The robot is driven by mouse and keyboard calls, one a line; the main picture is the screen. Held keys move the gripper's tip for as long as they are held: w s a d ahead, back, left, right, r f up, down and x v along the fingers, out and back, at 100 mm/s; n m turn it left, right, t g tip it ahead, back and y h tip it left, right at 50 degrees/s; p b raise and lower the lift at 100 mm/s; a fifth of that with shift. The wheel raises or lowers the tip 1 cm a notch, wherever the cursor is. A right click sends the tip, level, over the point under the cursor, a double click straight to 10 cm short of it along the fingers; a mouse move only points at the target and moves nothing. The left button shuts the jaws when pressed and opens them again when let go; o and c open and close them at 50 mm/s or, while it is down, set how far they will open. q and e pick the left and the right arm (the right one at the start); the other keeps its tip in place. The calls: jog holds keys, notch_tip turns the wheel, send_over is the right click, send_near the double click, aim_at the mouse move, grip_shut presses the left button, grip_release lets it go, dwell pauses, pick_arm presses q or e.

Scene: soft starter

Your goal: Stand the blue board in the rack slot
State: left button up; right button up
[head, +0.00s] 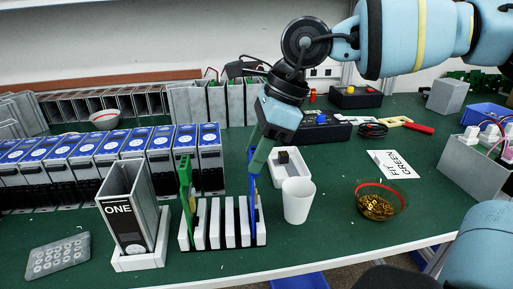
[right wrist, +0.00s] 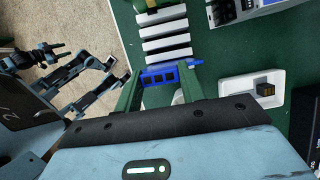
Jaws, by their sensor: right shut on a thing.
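The blue board (head: 253,208) stands upright at the right end of the white slotted rack (head: 222,240), lined up with the rightmost gap. I cannot tell whether its lower edge is fully seated. My right gripper (head: 254,165) is shut on its upper part from above. In the right wrist view the blue board (right wrist: 172,75) lies between the two green fingers, beside the rack's white bars (right wrist: 168,42). A green board (head: 186,195) stands at the rack's left end.
A white cup (head: 298,200) stands close right of the rack. A white tray (head: 290,168) with a dark block lies behind it. A box marked ONE (head: 125,222) stands left. A bowl of brass parts (head: 376,204) is at right. Blue-topped units (head: 160,150) line the back.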

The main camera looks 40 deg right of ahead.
pick_arm(q)
jog(key=shift+s+f+b, duration=0.15)
jog(key=shift+f+b, duration=0.2)
jog(key=shift+f, duration=0.05)
pick_arm(e)
jog(key=shift+f, duration=0.5)
jog(key=o, duration=1)
jog(key=shift+o, duration=0.2)
pick_arm(q)
jog(key=shift+w+r+t, duration=0.15)
jog(key=shift+w+r, duration=0.2)
jog(key=shift+w, duration=0.25)
jog(key=shift+w+r+t, duration=0.15)
jog(key=shift+w+r, duration=0.2)
jog(key=shift+w, duration=0.2)
pick_arm(e)
jog(key=v, duration=0.8)
jog(key=shift+f, duration=0.1)
